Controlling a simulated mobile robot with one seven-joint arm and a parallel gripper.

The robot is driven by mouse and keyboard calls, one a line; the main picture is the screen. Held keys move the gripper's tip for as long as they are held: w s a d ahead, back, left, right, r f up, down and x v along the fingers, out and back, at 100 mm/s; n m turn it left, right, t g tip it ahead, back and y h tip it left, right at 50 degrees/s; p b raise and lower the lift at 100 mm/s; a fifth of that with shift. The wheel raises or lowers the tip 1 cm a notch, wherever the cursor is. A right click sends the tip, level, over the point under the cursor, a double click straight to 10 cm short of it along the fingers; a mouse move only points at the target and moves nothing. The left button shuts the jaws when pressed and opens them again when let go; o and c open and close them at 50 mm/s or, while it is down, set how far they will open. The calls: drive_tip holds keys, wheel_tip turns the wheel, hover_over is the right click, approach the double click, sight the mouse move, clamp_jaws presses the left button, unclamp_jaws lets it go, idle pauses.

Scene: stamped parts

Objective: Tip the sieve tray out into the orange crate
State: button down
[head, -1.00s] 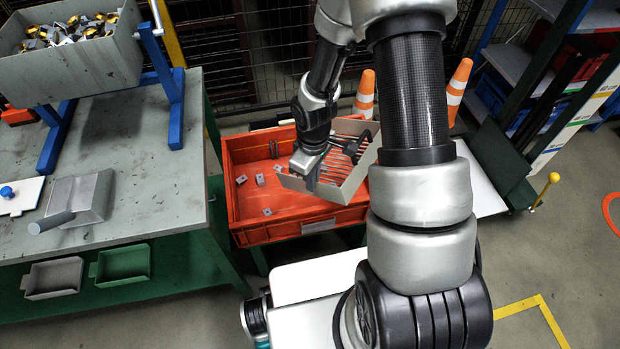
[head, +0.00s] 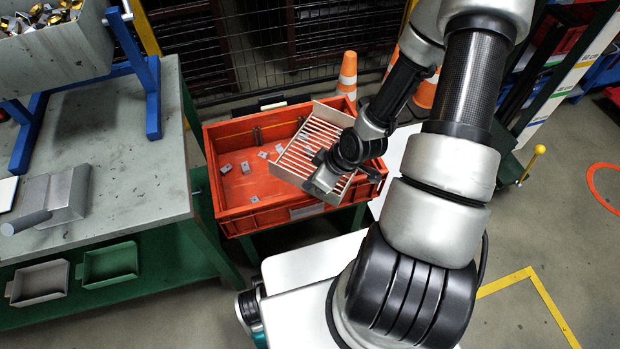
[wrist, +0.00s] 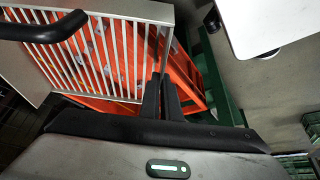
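The sieve tray (head: 298,158) is a pale metal tray with a slotted floor. It is held tilted over the right half of the orange crate (head: 228,223). In the wrist view the tray (wrist: 118,10) fills the upper left, with the crate (wrist: 190,85) below it. My gripper (head: 318,184) is at the tray's near right edge; in the wrist view its fingers (wrist: 162,90) are closed on the tray's side wall. Several small grey stamped parts (head: 245,168) lie on the crate floor. Grey bits show at the slots; I cannot tell whether they are on the tray or below.
A workbench (head: 135,130) stands left, with a grey scoop (head: 62,197) and a bin of gold and grey parts (head: 60,50) on a blue stand. Traffic cones (head: 347,75) and a mesh fence are behind the crate. A shelf rack stands right.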

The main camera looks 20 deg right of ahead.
wheel_tip(320, 180, up, 5)
drive_tip(key=p, duration=0.4)
